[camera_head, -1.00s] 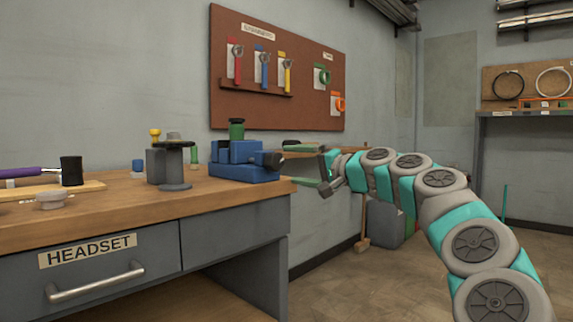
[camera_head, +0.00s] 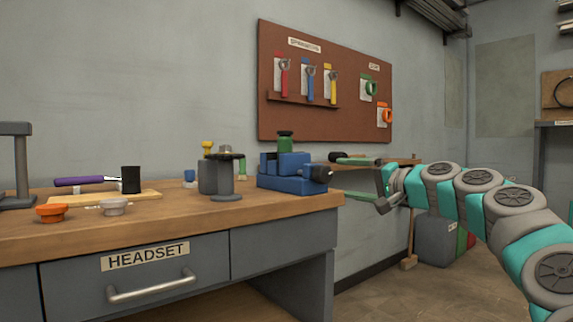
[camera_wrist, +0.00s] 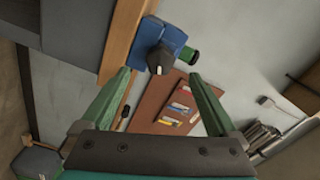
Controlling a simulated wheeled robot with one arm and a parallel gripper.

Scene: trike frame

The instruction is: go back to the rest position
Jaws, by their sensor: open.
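My gripper (camera_head: 345,178) is open and empty, with its green fingers apart. It is held in the air just right of the workbench (camera_head: 175,218), near the blue vise (camera_head: 293,177). In the wrist view my gripper (camera_wrist: 158,92) points towards the blue vise (camera_wrist: 150,36) and the wall, with nothing between the fingers. My arm stretches in from the right side of the head view.
The bench holds a dark spool-like stand (camera_head: 226,178), a purple-handled mallet (camera_head: 130,180), an orange cup (camera_head: 51,212) and a grey cup (camera_head: 114,207). A pegboard (camera_head: 325,85) with coloured tools hangs behind. Floor right of the bench is partly free.

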